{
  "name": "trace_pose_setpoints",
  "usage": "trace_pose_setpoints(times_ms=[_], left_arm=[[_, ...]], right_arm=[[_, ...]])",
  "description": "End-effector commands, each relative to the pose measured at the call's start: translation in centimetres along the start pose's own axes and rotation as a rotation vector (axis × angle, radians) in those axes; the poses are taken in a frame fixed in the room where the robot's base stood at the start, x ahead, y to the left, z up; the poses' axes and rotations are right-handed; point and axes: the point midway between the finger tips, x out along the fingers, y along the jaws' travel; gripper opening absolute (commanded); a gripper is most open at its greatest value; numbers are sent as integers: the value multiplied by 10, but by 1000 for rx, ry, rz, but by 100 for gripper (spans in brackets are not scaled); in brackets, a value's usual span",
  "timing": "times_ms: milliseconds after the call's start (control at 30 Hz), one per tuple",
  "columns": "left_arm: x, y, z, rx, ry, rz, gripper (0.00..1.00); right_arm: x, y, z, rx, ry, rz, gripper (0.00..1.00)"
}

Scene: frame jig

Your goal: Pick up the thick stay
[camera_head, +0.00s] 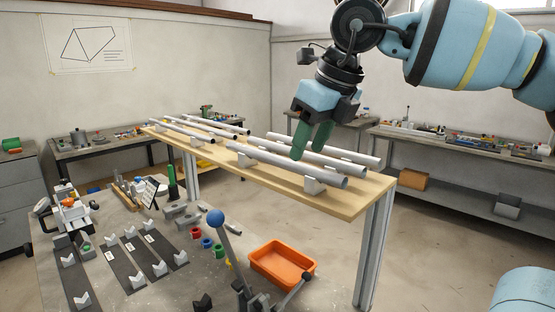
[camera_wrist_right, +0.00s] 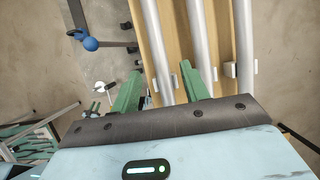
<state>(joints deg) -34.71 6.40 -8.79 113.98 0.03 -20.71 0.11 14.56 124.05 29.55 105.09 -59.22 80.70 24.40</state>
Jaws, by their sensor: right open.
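Several pale grey tubes lie in two groups on a raised wooden shelf (camera_head: 370,190). The right group looks thicker: a front tube (camera_head: 275,163), a middle tube (camera_head: 345,165) and a back tube (camera_head: 355,157). I cannot tell which one is the thick stay. My right gripper (camera_head: 312,150) hangs above this group with its green fingers pointing down, open and empty. In the right wrist view the front tube (camera_wrist_right: 155,45) runs between the open fingertips (camera_wrist_right: 164,78), and the middle tube (camera_wrist_right: 199,45) passes by the right finger. My left gripper is out of view.
Small white cradles (camera_head: 313,186) support the tubes. The thinner tubes (camera_head: 185,130) lie at the shelf's left. Below are an orange tray (camera_head: 283,264), a blue-knobbed lever (camera_head: 216,217) and dark strips with V-blocks (camera_head: 150,255). Open floor lies right of the shelf.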

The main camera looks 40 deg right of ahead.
Motion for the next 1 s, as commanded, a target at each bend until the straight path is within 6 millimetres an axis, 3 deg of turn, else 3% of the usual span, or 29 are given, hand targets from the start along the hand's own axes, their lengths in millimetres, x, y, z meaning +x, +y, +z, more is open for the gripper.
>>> trace_pose_setpoints(times_ms=[233,533,867,1000], left_arm=[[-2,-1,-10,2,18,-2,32],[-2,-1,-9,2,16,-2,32],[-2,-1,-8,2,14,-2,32],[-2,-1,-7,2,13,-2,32]], right_arm=[[30,0,-2,-1,0,0,45],[34,0,-2,0,-1,0,45],[34,0,-2,0,-1,0,2],[34,0,-2,0,-3,0,0]])
